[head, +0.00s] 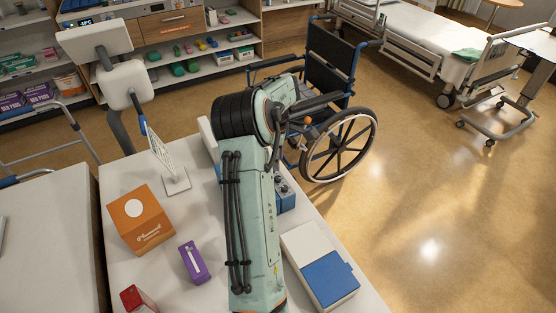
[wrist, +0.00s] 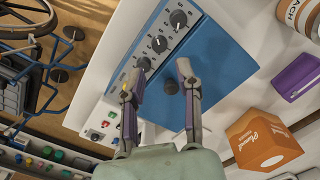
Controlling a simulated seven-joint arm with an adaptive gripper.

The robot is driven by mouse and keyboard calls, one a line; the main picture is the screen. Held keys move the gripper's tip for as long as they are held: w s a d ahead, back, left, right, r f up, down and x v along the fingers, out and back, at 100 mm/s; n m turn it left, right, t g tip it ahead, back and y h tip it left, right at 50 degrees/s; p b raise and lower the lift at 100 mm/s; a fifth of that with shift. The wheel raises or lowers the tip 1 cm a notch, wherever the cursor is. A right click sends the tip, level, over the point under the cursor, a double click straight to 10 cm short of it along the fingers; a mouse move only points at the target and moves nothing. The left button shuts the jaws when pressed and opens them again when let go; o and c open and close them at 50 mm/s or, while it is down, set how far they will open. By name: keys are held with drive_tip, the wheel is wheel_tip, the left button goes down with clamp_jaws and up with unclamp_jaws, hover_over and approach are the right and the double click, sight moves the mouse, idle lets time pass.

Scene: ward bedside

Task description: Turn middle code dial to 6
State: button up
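A blue and white box (wrist: 215,55) fills the middle of the wrist view. Its pale front panel carries a row of three black dials. The middle dial (wrist: 159,44) sits between one dial (wrist: 178,19) above and another (wrist: 145,63) below; its setting is too small to read. My gripper (wrist: 162,72) is open and empty. Its left finger lies close to the lowest dial in the picture and its right finger is over the blue face; I cannot tell if either touches. In the head view, my arm hides most of the blue box (head: 285,198) and the gripper.
A dark round knob or spot (wrist: 171,87) shows between the fingers. On the table stand an orange box (head: 140,220), a purple box (head: 194,262), a red box (head: 137,299), a white stand (head: 170,165) and a blue and white case (head: 328,278). A wheelchair (head: 335,140) stands beyond.

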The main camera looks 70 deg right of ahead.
wheel_tip(320, 180, down, 7)
drive_tip(key=shift+r, duration=0.2)
clamp_jaws()
